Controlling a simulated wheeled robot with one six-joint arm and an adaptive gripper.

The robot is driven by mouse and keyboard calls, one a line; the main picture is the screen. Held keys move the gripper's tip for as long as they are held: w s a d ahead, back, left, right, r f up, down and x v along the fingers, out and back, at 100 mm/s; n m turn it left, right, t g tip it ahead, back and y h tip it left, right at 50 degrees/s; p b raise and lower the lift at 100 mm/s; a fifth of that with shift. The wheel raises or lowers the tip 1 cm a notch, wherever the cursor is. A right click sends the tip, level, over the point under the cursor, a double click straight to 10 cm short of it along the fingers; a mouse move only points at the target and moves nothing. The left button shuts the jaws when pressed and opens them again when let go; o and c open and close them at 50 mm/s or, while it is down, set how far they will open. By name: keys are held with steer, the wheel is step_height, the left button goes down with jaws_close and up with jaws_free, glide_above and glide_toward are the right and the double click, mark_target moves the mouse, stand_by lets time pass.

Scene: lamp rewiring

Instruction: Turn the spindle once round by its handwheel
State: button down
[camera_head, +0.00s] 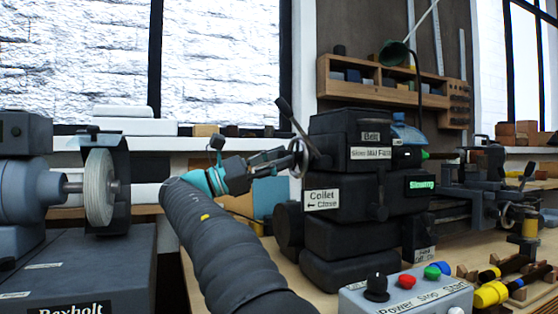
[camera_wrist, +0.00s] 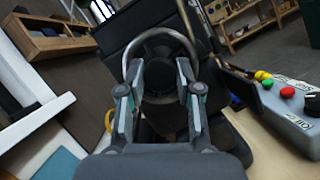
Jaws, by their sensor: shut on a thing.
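The handwheel (camera_head: 297,150) is a thin metal ring at the left end of the dark lathe headstock (camera_head: 352,155). In the wrist view its bright rim (camera_wrist: 160,32) arches above and around my fingertips. My gripper (camera_head: 283,156) reaches it from the left, at the end of my dark sleeved arm. In the wrist view my gripper (camera_wrist: 160,82) has its two fingers apart on either side of the dark hub (camera_wrist: 160,76), shut on the handwheel. The spindle is hidden behind the hub and inside the headstock. The exact finger contact is hard to see.
A control box (camera_head: 405,296) with coloured buttons stands at the front right, also in the wrist view (camera_wrist: 290,105). A lever (camera_head: 293,120) rises close above the handwheel. A grinder with a pale wheel (camera_head: 99,187) stands left. Yellow-handled tools (camera_head: 492,293) lie at the right.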

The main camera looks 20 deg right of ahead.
steer(key=shift+m+g+y, duration=0.3)
steer(key=shift+m, duration=0.6)
steer(key=c, duration=0.8)
jaws_free()
